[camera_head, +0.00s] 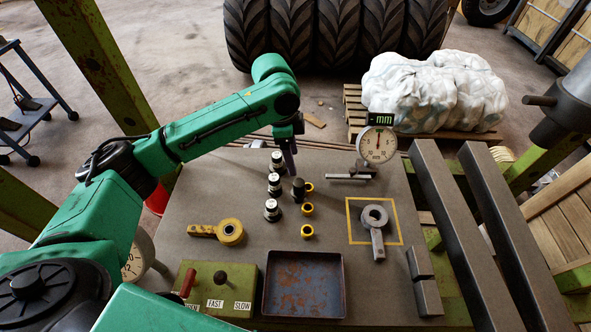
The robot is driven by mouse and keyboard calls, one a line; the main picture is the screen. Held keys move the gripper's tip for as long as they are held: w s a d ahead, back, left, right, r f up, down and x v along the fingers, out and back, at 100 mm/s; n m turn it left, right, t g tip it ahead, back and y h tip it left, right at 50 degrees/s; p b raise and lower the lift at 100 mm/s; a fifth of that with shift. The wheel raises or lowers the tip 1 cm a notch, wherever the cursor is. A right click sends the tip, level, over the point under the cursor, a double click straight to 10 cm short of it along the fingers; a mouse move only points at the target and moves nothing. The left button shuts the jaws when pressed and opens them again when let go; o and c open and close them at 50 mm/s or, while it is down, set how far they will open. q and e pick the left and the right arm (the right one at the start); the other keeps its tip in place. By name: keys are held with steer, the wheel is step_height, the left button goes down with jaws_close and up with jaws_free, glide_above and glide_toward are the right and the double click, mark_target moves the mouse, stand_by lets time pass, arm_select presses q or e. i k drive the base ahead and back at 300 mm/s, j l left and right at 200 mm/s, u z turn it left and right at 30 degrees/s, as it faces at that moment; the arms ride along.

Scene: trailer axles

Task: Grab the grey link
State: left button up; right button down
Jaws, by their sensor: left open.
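My right gripper is not in view.
A yellow link (220,232), several dark posts (272,210) and yellow rings (307,231) stand left of the grey link. A dial gauge (378,145) stands behind it. A rusty tray (304,314) and green control box (217,289) are in front. Long steel bars (450,230) lie right.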

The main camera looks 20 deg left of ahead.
mark_target(376, 228)
steer(key=k, duration=2)
